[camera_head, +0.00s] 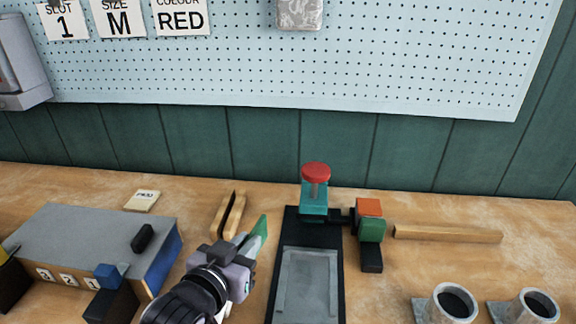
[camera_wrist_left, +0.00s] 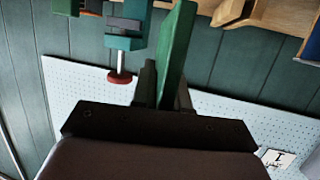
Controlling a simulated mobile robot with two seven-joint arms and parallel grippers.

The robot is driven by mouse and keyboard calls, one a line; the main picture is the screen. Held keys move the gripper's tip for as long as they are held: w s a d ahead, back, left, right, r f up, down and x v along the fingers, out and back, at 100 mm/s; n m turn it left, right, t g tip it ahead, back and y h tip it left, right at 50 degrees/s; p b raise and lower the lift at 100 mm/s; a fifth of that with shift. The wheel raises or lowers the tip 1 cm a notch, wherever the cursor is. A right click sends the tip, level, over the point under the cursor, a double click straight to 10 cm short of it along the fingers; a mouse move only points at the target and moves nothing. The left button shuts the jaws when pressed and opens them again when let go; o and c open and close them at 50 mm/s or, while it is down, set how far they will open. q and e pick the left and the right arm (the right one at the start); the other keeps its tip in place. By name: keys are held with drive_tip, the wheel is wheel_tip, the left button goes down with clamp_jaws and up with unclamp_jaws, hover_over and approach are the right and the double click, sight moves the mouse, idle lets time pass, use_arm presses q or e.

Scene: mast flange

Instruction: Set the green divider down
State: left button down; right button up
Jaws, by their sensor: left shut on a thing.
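The green divider (camera_head: 260,236) is a thin flat plate standing on edge in my left gripper (camera_head: 243,256), over the bench left of the black fixture. In the left wrist view the divider (camera_wrist_left: 178,52) rises between the dark fingers, which are shut on it. I cannot tell whether its lower edge touches the bench. A slotted wooden holder (camera_head: 232,216) lies just to the left of and behind the divider. My right gripper is not in view.
A black fixture (camera_head: 280,250) holds a grey plate (camera_head: 311,287) and a red-knobbed teal clamp (camera_head: 314,196). A wooden bar (camera_head: 447,234) and two grey cups (camera_head: 447,303) are to the right. A grey-topped numbered box (camera_head: 85,240) is at left.

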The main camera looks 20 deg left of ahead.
use_arm(q)
drive_tip(key=w+a+r+n+y, duration=0.2)
drive_tip(key=w+a+r+y, duration=0.1)
drive_tip(key=w+a+r, duration=1)
drive_tip(key=shift+w+a+r+n+y, duration=0.2)
drive_tip(key=shift+w+a+n+y, duration=0.15)
drive_tip(key=shift+w, duration=0.5)
drive_tip(key=shift+d, duration=0.1)
wheel_tip(320, 180, down, 20)
drive_tip(key=shift+r, duration=0.2)
drive_tip(key=shift+f, duration=0.2)
drive_tip(key=c, duration=1.1)
unclamp_jaws()
drive_tip(key=shift+s, duration=0.1)
